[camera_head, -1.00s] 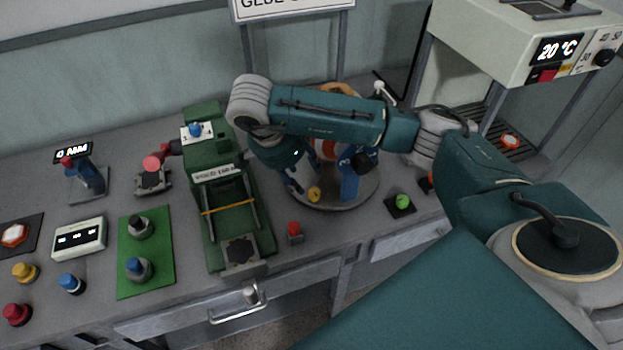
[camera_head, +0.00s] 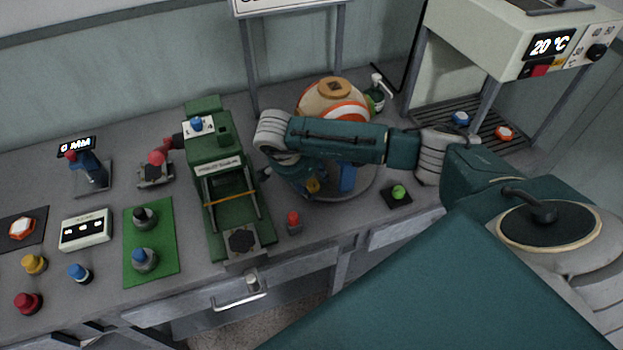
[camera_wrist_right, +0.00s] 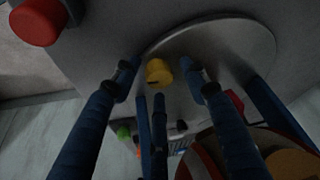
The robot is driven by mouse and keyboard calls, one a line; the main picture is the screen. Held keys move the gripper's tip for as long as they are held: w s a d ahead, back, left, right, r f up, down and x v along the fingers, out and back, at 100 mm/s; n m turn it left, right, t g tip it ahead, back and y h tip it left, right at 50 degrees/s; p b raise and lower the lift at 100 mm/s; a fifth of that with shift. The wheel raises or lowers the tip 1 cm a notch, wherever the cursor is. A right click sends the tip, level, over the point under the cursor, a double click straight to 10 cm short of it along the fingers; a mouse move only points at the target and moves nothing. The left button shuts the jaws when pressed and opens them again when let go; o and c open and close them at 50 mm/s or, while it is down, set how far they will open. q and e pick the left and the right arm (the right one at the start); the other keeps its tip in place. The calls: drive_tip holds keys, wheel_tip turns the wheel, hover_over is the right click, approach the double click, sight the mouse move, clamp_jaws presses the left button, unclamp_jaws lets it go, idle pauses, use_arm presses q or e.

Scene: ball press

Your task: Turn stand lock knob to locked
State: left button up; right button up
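The yellow knob (camera_head: 313,185) is on the front part of the round grey stand (camera_head: 352,194). In the right wrist view the yellow knob (camera_wrist_right: 159,72) has a dark slot or mark on its side. My right gripper (camera_head: 302,184) is at the knob, partly hidden by its own wrist in the head view. In the wrist view my right gripper (camera_wrist_right: 160,68) is open, with one fingertip on each side of the knob and visible gaps. The knob's lock marking cannot be read. My left gripper is not in view.
Blue supports (camera_head: 347,178) and a striped orange-and-white ball (camera_head: 332,100) stand on the round stand behind the gripper. A red button (camera_head: 294,222) is close in front, a green one (camera_head: 398,192) to the right. The green press (camera_head: 217,160) stands left.

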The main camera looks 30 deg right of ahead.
sight(312, 183)
drive_tip(key=c, duration=0.8)
drive_tip(key=shift+r, duration=0.1)
drive_tip(key=shift+c, duration=0.7)
drive_tip(key=shift+w+d+m+g+b, duration=0.1)
drive_tip(key=shift+w+m+g+b, duration=0.1)
drive_tip(key=shift+m+b, duration=0.3)
drive_tip(key=shift+w+m+g+b, duration=0.1)
drive_tip(key=shift+m+g+b, duration=0.1)
drive_tip(key=shift+m+b, duration=0.3)
drive_tip(key=shift+m, duration=0.5)
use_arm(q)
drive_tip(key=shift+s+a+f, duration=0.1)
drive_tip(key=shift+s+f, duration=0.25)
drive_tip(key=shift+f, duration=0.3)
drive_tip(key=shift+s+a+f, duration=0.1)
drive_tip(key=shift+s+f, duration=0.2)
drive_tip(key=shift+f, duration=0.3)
use_arm(e)
drive_tip(key=shift+r, duration=0.15)
drive_tip(key=o, duration=1.1)
drive_tip(key=shift+s, duration=0.15)
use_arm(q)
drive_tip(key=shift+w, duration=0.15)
use_arm(e)
wheel_tip(312, 183, up, 10)
